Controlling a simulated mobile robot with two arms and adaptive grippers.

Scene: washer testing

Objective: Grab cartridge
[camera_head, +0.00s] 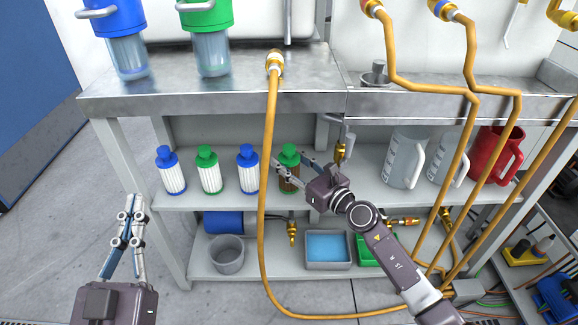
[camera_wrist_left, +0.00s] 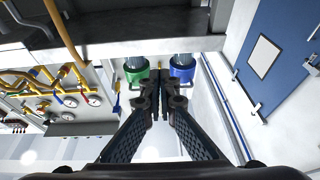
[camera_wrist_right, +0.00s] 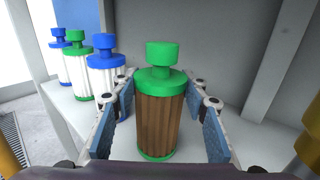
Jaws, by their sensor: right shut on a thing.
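A brown pleated cartridge (camera_head: 289,180) with green top and bottom caps stands upright on the upper shelf under the counter. My right gripper (camera_head: 293,162) reaches in from the right and is shut on it. In the right wrist view the brown cartridge (camera_wrist_right: 160,120) is between the two finger pads. White cartridges stand in a row to its left: a blue-capped one (camera_head: 248,170), a green-capped one (camera_head: 208,171) and another blue-capped one (camera_head: 169,171). My left gripper (camera_head: 131,207) is shut and empty, pointing up at the left, away from the shelf.
A yellow hose (camera_head: 265,200) hangs in front of the shelf, just left of my right gripper. Clear jugs (camera_head: 405,160) and a red jug (camera_head: 497,157) stand to the right. Blue and green filter housings (camera_head: 209,50) are above the counter. Floor at the left is clear.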

